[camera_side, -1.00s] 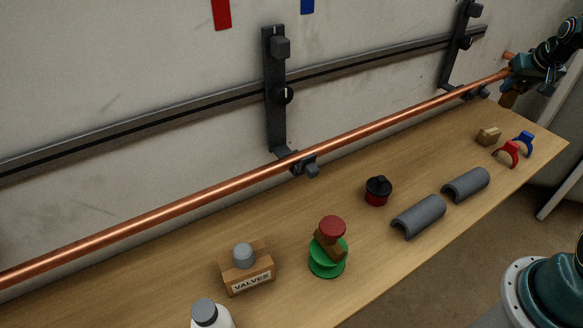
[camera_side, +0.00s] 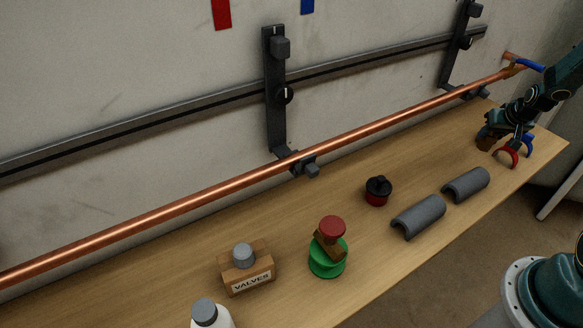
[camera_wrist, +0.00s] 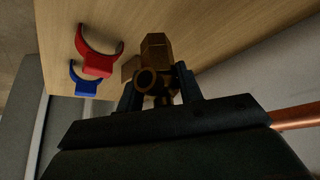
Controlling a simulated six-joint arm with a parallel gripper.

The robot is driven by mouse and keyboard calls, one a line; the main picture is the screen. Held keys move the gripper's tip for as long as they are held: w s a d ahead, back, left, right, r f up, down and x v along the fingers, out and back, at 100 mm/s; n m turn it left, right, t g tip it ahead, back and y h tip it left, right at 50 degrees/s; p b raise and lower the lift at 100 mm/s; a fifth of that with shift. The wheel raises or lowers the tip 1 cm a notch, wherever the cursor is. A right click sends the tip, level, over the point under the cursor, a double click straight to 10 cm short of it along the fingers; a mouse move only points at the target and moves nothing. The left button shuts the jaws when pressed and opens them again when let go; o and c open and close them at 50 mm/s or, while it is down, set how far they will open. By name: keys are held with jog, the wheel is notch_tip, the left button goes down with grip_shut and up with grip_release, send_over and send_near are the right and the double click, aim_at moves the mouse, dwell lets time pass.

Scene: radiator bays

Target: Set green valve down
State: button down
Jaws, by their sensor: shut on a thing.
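My gripper (camera_side: 508,132) is low over the far right end of the bench. In the wrist view my gripper (camera_wrist: 158,88) is shut on a brass valve body (camera_wrist: 155,50) with a round opening facing the camera; no green shows on it. The valve also shows as a dark brown shape (camera_side: 487,142) in the side view. Whether it touches the bench is unclear. A tan block (camera_wrist: 129,68) sits close beside it. A green round part (camera_side: 327,262) with a brass body and red knob (camera_side: 332,227) on top stands mid-bench, away from my gripper.
Red clip (camera_wrist: 97,64) and blue clip (camera_wrist: 83,85) lie near my gripper. A copper pipe (camera_side: 380,129) runs along the wall, with a blue lever (camera_side: 529,65) near its right end. Grey half-shells (camera_side: 418,217), a black-and-red cap (camera_side: 377,191) and a VALVES box (camera_side: 247,272) occupy the bench.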

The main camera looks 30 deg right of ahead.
aim_at(490, 142)
jog(key=shift+f, duration=0.45)
jog(key=shift+f, duration=1.9)
jog(key=shift+f, duration=0.1)
jog(key=c, duration=0.9)
grip_release()
jog(key=shift+f, duration=0.1)
jog(key=shift+v, duration=6.2)
